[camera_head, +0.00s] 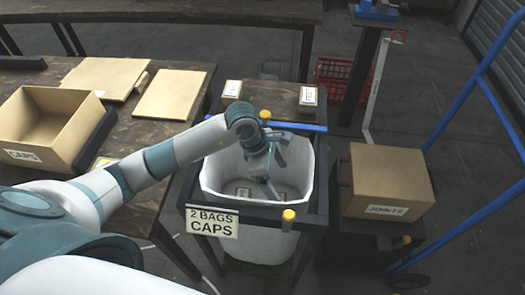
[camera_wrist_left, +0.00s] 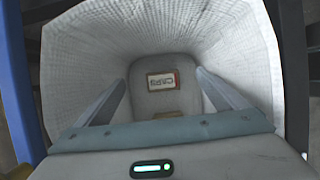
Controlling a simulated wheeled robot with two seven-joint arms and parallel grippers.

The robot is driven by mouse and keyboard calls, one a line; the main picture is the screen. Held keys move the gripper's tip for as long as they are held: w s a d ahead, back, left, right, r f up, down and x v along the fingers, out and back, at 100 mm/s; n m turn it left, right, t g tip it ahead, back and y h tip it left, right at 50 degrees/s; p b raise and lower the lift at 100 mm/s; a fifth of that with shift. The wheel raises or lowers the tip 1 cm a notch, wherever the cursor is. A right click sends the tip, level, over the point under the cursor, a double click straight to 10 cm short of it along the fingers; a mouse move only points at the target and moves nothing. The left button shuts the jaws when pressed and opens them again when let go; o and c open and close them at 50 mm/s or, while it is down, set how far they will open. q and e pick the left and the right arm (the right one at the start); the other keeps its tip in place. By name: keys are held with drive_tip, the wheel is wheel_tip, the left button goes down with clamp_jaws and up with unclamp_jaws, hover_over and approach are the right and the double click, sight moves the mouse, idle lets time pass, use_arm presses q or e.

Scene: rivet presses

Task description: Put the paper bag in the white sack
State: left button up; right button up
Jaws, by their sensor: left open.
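The white sack (camera_head: 216,178) hangs open in a dark frame bearing a "2 BAGS CAPS" sign (camera_head: 212,221). My left gripper (camera_head: 273,170) reaches down into its mouth, fingers apart with nothing held. In the left wrist view a small brown paper bag (camera_wrist_left: 165,102) with a white and red CAPS label lies deep in the sack, below the open fingers and apart from them. Two more small labelled paper bags (camera_head: 232,89) (camera_head: 308,96) stand on the bench behind. My right gripper is out of view.
An open CAPS box (camera_head: 30,157) and flat cardboard sheets (camera_head: 172,95) lie on the left table. A closed JOINTS box (camera_head: 388,175) sits right of the sack. Yellow-capped posts (camera_head: 288,215) and a blue bar (camera_head: 300,127) edge the sack frame. A red crate (camera_head: 332,75) stands behind.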

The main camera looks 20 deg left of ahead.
use_arm(q)
drive_tip(key=b+v, duration=0.1)
drive_tip(key=v, duration=1.5)
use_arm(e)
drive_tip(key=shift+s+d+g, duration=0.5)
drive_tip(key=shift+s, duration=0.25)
use_arm(q)
drive_tip(key=shift+a, duration=0.1)
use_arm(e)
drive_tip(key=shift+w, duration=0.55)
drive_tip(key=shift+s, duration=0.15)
use_arm(q)
drive_tip(key=shift+r, duration=0.1)
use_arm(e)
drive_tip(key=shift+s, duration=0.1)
